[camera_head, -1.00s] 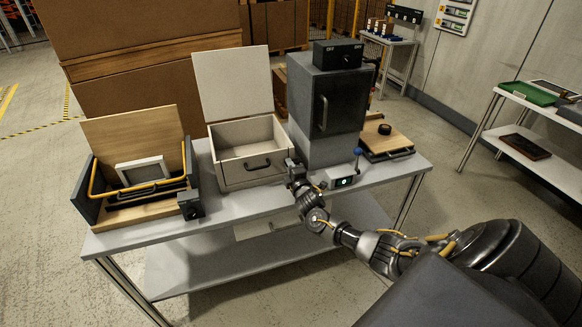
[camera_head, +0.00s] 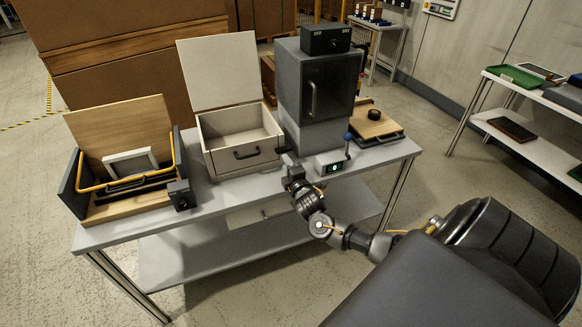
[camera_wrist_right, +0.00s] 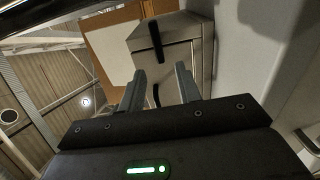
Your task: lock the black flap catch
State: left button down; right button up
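The pale grey box (camera_head: 222,168) stands mid-table with its white lid (camera_head: 220,72) raised and a black handle (camera_head: 247,153) on its front. A small black part (camera_head: 281,150), possibly the flap catch, shows at the box's front right corner. My right gripper (camera_head: 288,160) is close to that corner. In the right wrist view, its two fingers (camera_wrist_right: 160,88) are apart. A dark piece (camera_wrist_right: 157,95) shows between them, and a longer black piece (camera_wrist_right: 156,40) lies beyond on the box. I cannot tell whether the fingers touch anything. My left gripper is out of view.
A dark grey cabinet (camera_head: 300,98) stands right of the box. A small device (camera_head: 329,166) with a green light and blue-knobbed lever is close to my right gripper. A wooden open holder (camera_head: 125,205) stands left. A wooden board (camera_head: 375,128) lies at right.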

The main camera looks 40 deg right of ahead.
jog(key=shift+v, duration=2)
